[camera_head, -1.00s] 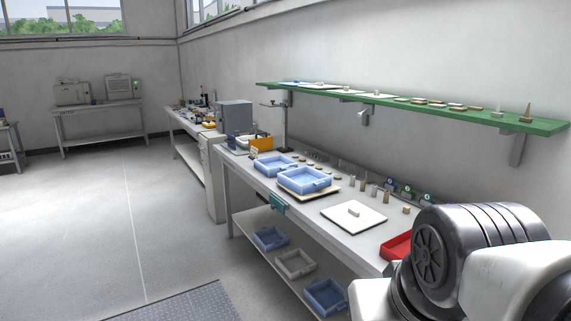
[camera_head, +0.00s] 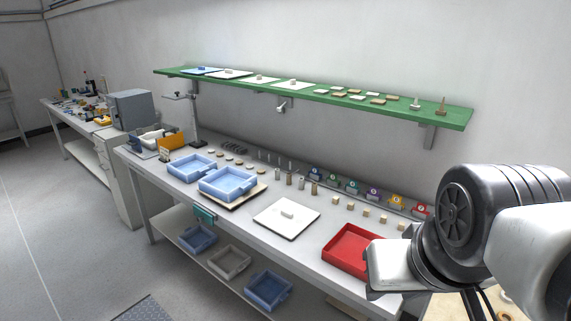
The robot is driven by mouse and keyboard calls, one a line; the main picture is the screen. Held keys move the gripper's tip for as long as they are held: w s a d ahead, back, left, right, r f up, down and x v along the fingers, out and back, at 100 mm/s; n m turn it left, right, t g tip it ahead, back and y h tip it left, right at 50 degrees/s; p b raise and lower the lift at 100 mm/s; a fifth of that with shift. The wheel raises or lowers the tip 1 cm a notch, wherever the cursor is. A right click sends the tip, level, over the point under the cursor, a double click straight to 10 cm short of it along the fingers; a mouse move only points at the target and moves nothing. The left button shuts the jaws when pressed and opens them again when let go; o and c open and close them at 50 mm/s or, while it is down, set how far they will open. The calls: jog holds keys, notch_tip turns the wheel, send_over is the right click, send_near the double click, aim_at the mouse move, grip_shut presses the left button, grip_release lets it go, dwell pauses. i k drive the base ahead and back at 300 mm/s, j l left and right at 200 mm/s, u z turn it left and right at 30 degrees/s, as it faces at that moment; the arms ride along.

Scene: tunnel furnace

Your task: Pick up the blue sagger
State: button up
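Two light blue saggers are on the workbench: a rear-left one (camera_head: 192,176) and a nearer one (camera_head: 226,192). The nearer one stands on a thin beige board (camera_head: 247,201). Two darker blue trays, a left one (camera_head: 198,240) and a right one (camera_head: 267,302), sit on the lower shelf with a grey tray (camera_head: 229,262) between them. I cannot tell from the frames which is the sagger named. My arm shows at the right edge, well right of the blue saggers. My gripper is not in view.
A red tray (camera_head: 350,270) lies near my arm. A white plate (camera_head: 273,222) with a small bar lies mid-bench (camera_head: 305,250). Small blocks, cylinders and numbered coloured holders line the back. A green shelf (camera_head: 330,97) overhangs the bench. The floor (camera_head: 60,250) at left is clear.

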aim_at(227, 183)
jog(key=i+j+z, duration=0.3)
jog(key=j, duration=0.35)
jog(key=i+j+z, duration=0.15)
jog(key=j, duration=0.25)
jog(key=i+j, duration=0.15)
jog(key=j, duration=0.25)
jog(key=i+j, duration=0.15)
jog(key=j, duration=0.25)
jog(key=i+j, duration=0.15)
jog(key=j, duration=0.25)
jog(key=i+j+z, duration=0.1)
jog(key=j, duration=0.3)
jog(key=i+j, duration=0.2)
jog(key=j, duration=0.2)
jog(key=i+j, duration=0.15)
jog(key=j, duration=0.25)
jog(key=i+j, duration=0.15)
jog(key=j, duration=0.25)
jog(key=z, duration=0.05)
